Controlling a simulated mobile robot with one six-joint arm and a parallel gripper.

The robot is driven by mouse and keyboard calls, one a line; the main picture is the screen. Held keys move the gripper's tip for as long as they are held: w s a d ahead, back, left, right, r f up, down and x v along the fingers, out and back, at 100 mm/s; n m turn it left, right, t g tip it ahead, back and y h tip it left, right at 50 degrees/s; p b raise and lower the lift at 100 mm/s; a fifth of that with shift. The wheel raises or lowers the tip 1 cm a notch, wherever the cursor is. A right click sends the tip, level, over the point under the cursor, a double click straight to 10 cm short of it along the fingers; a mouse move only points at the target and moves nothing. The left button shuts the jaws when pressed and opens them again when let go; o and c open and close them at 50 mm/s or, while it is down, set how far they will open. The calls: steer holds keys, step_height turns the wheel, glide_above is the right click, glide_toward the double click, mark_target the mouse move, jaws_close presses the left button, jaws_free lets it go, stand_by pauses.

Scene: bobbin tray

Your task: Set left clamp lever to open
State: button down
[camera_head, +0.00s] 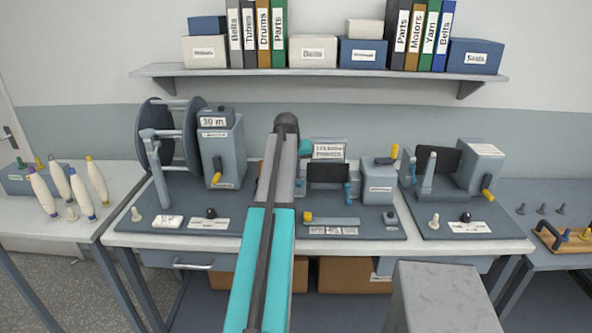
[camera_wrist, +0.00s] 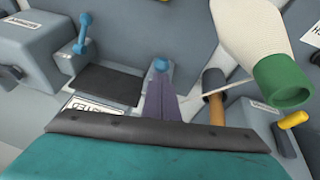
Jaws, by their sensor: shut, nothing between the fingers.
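The left clamp lever shows as a blue knob (camera_wrist: 161,65) in the wrist view, just beyond my fingertips. I cannot tell whether they touch, and its lower part is hidden. A bit of its blue also shows in the head view (camera_head: 299,187), right of my arm. My gripper (camera_wrist: 160,82) is shut and empty, its fingers pointing at the knob. In the head view it is hidden behind my arm. The other blue clamp lever (camera_wrist: 82,34) stands upright on the far side of a dark plate (camera_wrist: 108,84); it also shows in the head view (camera_head: 348,190).
A white bobbin with a green end (camera_wrist: 263,50) lies close to the right of my fingers, by a brown rod (camera_wrist: 214,97). A yellow handle (camera_wrist: 293,119) is at the far right. A grey box with a yellow lever (camera_head: 380,186) stands right of the clamps.

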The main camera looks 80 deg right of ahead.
steer(key=shift+a+f+b, duration=0.35)
steer(key=shift+a+f, duration=0.15)
steer(key=shift+a, duration=0.1)
steer(key=shift+r, duration=0.1)
steer(key=shift+w+d+r+p, duration=0.1)
steer(key=shift+d+r+p, duration=0.1)
steer(key=shift+r+p, duration=0.35)
steer(key=shift+w+d+r+p, duration=0.1)
steer(key=shift+d+r+p, duration=0.1)
steer(key=shift+r, duration=0.6)
steer(key=shift+w+d+r+p, duration=0.1)
steer(key=shift+d+r+p, duration=0.1)
steer(key=shift+r+p, duration=0.35)
steer(key=a+b+v, duration=0.1)
steer(key=b+v, duration=0.2)
steer(key=v, duration=0.7)
steer(key=shift+f+b, duration=0.2)
steer(key=shift+b, duration=0.2)
steer(key=shift+d+f, duration=0.1)
